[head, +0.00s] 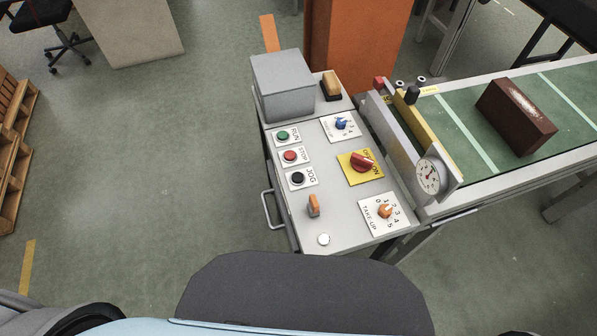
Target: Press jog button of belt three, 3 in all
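The jog button (297,178) is a black round button on a white plate labelled JOG. It sits on the left side of the grey control panel (335,215), below the red stop button (290,156) and the green run button (283,136). Nothing covers it. The belt (465,120) beside the panel is green with pale cross stripes and carries a dark brown brick-like block (515,115). No belt number is readable. Neither of my grippers is in view.
The panel also bears a blue selector knob (341,123), a red switch on a yellow plate (362,161), an orange take-up knob (385,211) and an orange toggle (313,205). A grey box (295,85) stands at its back. A dial gauge (431,176) is right.

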